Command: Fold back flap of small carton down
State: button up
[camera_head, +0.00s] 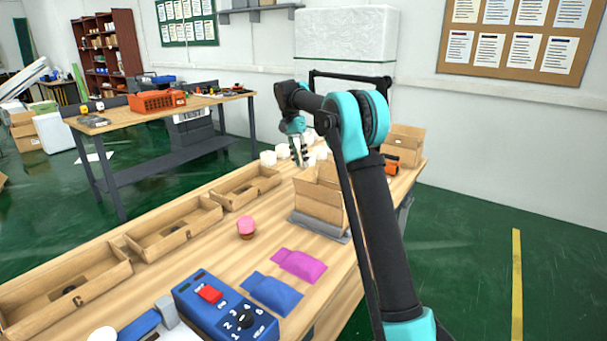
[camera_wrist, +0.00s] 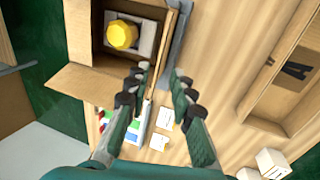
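The small open carton (camera_head: 318,203) stands on a grey mat (camera_head: 320,227), with its flaps up or spread, in the head view. In the wrist view the carton (camera_wrist: 98,45) is seen from above, with a yellow round item (camera_wrist: 122,35) in a pale insert. One flap (camera_wrist: 85,92) spreads out at the lower left. A narrow flap or wall edge (camera_wrist: 164,60) runs along the right side. My gripper (camera_head: 303,163) is at the carton's far side; in the wrist view its fingers (camera_wrist: 160,78) are apart, near that edge. Contact cannot be told.
Wooden trays (camera_head: 175,228) line the table's left side. Another carton (camera_head: 404,139) and white cups (camera_head: 268,158) stand behind.

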aim_at(303, 173)
jog(key=shift+x, duration=2.8)
grip_shut()
